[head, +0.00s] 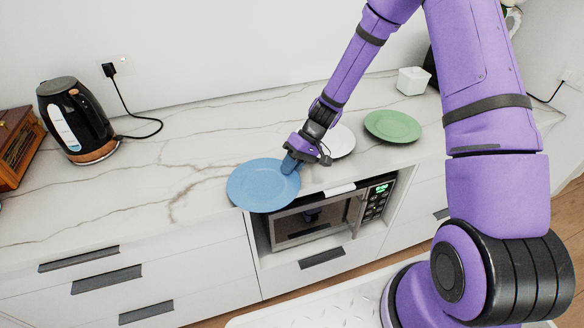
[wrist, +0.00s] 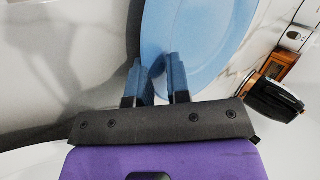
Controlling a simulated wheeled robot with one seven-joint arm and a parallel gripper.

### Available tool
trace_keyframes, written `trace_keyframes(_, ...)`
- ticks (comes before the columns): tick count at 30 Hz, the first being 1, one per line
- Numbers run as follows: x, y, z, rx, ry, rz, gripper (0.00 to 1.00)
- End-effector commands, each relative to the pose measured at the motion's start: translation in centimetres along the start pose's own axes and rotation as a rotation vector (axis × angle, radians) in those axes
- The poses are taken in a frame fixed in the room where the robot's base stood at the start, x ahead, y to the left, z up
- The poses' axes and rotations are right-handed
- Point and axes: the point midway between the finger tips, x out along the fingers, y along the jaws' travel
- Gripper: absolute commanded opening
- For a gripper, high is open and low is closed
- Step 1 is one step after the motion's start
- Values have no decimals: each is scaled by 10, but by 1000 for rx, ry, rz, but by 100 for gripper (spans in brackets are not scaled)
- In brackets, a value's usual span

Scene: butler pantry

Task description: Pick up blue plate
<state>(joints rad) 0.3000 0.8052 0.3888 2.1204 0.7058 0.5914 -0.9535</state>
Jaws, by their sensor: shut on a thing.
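The blue plate (head: 262,186) is near the front edge of the counter in the head view, its front rim reaching over the edge above the microwave. My gripper (head: 291,163) is at the plate's right rim and is shut on it. In the wrist view the plate (wrist: 205,40) fills the upper middle, with its rim between the two fingers of my gripper (wrist: 158,80). Whether the plate touches the counter cannot be told for certain.
A white plate (head: 340,141) lies just behind my gripper, and a green plate (head: 392,126) lies farther right. A black kettle (head: 76,120) and a wooden box (head: 18,146) stand at left. A microwave (head: 318,220) sits below the counter. The counter's left middle is clear.

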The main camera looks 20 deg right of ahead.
Motion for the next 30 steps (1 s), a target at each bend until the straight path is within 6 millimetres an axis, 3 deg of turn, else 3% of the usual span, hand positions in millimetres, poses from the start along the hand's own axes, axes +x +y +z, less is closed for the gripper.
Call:
trace_keyframes(9, 1, 0, 1, -1, -3, 0, 0)
trace_keyframes(10, 1, 0, 1, -1, -3, 0, 19)
trace_keyframes(14, 1, 0, 1, 0, -3, 0, 47)
trace_keyframes(25, -1, 3, 0, 3, 0, 4, 47)
trace_keyframes(30, -17, 3, 0, 3, 3, 4, 47)
